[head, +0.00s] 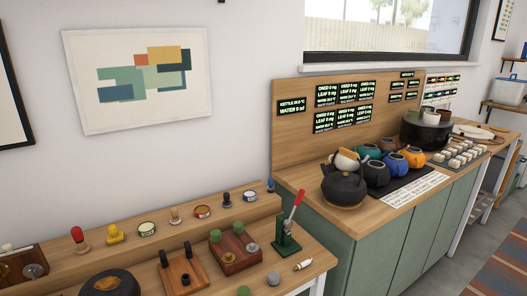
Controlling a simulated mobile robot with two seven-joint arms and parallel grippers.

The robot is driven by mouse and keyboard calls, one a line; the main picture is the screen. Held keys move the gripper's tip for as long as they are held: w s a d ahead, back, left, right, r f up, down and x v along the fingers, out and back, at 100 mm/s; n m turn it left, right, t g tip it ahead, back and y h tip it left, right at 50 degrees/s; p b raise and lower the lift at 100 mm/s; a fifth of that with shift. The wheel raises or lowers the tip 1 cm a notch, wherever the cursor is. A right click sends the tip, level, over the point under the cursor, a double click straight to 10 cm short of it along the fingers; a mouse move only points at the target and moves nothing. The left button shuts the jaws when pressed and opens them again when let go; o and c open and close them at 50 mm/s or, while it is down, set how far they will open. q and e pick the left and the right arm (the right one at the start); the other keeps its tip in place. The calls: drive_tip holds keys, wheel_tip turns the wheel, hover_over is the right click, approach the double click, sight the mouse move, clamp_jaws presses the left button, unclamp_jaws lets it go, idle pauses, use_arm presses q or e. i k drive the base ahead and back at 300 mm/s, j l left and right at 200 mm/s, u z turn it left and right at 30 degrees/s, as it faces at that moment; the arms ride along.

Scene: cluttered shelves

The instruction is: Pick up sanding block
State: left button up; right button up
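I cannot pick out a sanding block for certain in the head view. The wooden workbench (315,252) at the lower left holds many small tools. Among them are a wooden block with green and grey knobs (236,262), a brown wooden piece with dark pegs (199,268) and a dark wooden box (14,272) at the left edge. A small pale cylindrical piece (303,264) lies near the bench's right end. Neither of my grippers is in view, and the bench's front is cut off by the frame.
A green press with a red lever (287,238) stands at the bench's right end. A raised back ledge carries a red-handled tool (78,238), a yellow piece (115,234) and tins (147,229). A green cabinet (385,255) with several teapots (344,184) stands to the right.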

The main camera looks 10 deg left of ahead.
sight(114, 237)
drive_tip(key=u, duration=1.1)
